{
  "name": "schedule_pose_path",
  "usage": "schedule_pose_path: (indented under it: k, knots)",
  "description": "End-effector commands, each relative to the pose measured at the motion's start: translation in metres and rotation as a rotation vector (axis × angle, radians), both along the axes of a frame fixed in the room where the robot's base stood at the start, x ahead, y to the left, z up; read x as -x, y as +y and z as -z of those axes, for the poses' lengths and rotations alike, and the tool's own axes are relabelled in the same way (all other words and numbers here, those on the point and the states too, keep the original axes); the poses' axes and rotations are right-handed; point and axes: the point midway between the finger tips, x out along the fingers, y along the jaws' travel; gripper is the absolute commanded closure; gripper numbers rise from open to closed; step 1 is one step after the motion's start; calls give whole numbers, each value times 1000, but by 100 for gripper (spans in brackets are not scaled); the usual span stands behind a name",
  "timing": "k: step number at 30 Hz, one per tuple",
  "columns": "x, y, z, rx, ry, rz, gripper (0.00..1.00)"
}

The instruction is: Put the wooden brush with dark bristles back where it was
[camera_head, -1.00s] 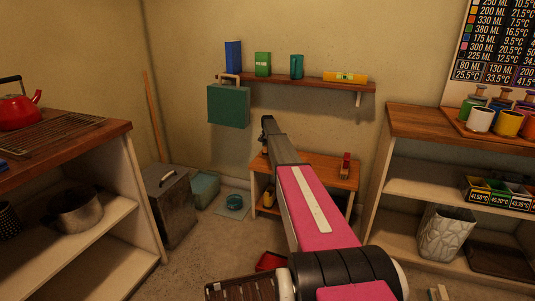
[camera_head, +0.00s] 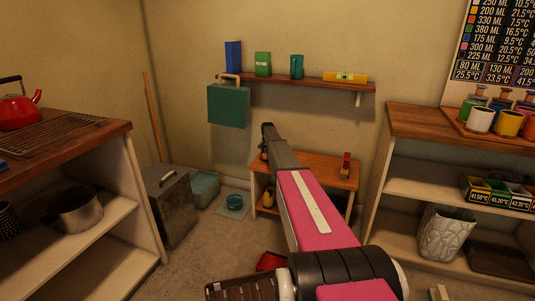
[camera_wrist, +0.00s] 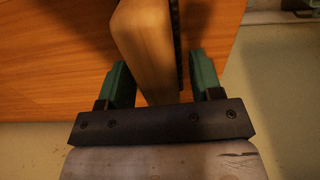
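The wooden brush (camera_wrist: 150,45) shows in the wrist view as a pale, rounded wooden body, with a strip of dark bristles (camera_wrist: 176,40) along its right side. My gripper (camera_wrist: 163,78) has its two green fingers on either side of the wood, spaced about as wide as the brush, and appears shut on it. Behind the brush is an orange-brown wooden surface; whether they touch is unclear. In the head view my arm reaches toward the low wooden table (camera_head: 315,168), and the brush cannot be made out there.
A red-handled item (camera_head: 346,163) stands on the low table's right side. A wall shelf (camera_head: 310,85) and a hanging green box (camera_head: 228,106) are above. A grey bin (camera_head: 172,205) stands left, a white shelf unit (camera_head: 410,165) right.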

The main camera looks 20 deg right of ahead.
Motion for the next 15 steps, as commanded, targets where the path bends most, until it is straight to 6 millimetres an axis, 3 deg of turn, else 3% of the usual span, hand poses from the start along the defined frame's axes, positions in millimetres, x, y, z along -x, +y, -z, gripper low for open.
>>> schedule_pose_path:
  k: [8, 15]
  knots:
    - [0, 0, -2, 0, 0, 0, 41]
    - [1, 0, -24, 0, 0, 0, 41]
